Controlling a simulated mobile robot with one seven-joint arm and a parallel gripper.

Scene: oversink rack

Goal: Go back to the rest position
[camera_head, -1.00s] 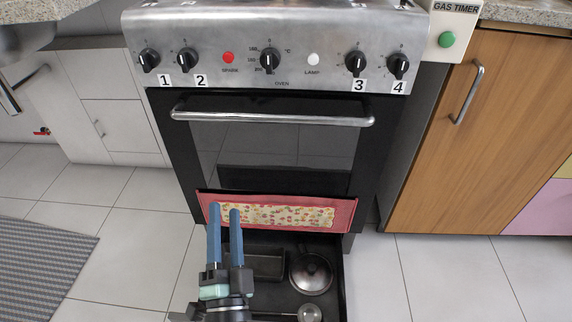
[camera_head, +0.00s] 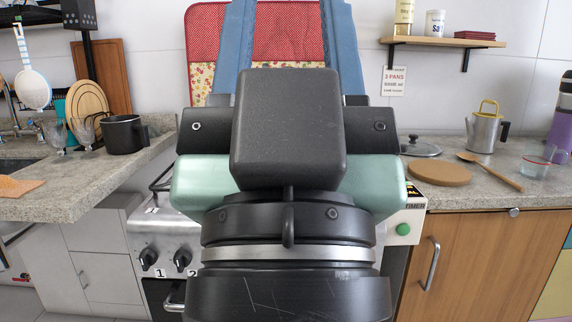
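My gripper (camera_head: 288,40) is raised close in front of the camera and fills the middle of the view. Its two blue fingers point up and stand well apart, with their tips cut off by the top edge. No object is seen gripped between them. My gripper hides most of the stove (camera_head: 150,235). The lower drawer is out of view.
Left counter (camera_head: 60,190) holds a black pot (camera_head: 125,134), glasses and round wooden boards (camera_head: 88,88). Right counter (camera_head: 470,190) holds a pan lid (camera_head: 420,147), brown round board (camera_head: 438,173), wooden spoon (camera_head: 490,172) and metal coffee pot (camera_head: 484,130). A wall shelf (camera_head: 440,42) is above.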

